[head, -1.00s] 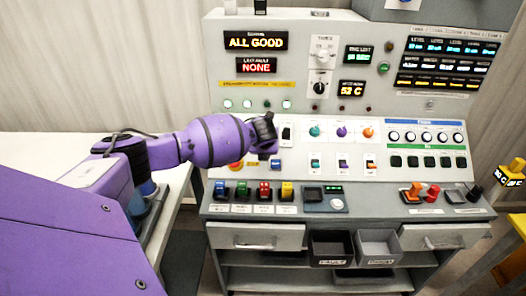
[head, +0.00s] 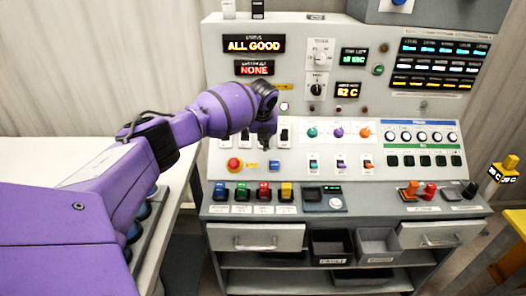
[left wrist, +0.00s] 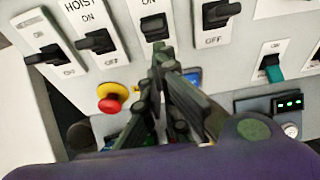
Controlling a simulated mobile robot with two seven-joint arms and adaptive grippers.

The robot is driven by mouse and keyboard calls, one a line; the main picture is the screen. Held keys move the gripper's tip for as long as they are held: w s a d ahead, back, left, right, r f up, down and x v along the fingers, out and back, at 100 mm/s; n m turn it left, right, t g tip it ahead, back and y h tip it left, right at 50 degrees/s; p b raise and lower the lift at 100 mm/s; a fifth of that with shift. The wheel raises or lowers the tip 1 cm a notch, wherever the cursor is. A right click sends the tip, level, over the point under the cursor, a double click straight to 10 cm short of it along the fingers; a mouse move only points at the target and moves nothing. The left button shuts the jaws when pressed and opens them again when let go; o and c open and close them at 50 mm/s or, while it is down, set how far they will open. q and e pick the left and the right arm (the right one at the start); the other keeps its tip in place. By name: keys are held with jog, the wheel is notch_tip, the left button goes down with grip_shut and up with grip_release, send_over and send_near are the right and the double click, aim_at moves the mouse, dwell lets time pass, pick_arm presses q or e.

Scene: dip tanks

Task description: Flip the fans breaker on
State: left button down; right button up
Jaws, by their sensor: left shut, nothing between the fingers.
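A row of black breaker levers runs along the console's left part. In the left wrist view the second lever (left wrist: 97,40) has a plate reading HOIST, and the third lever (left wrist: 154,27) stands under an ON mark. The fourth lever (left wrist: 220,12) has an OFF mark below it; it also shows in the head view (head: 285,134). I cannot read a fans label. My left gripper (head: 267,141) is shut and empty. In the left wrist view its fingertips (left wrist: 165,55) are just below the third lever; I cannot tell if they touch. My right gripper is not in view.
A red mushroom button (head: 234,164) sits below the breakers, with a blue part (head: 274,165) to its right. Coloured rocker switches (head: 264,189) line the front ledge. Small toggles (head: 340,164) stand to the right. The white table (head: 60,155) is at left.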

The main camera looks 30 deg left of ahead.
pick_arm(q)
jog(key=shift+r+p, duration=0.3)
jog(key=shift+r, duration=0.5)
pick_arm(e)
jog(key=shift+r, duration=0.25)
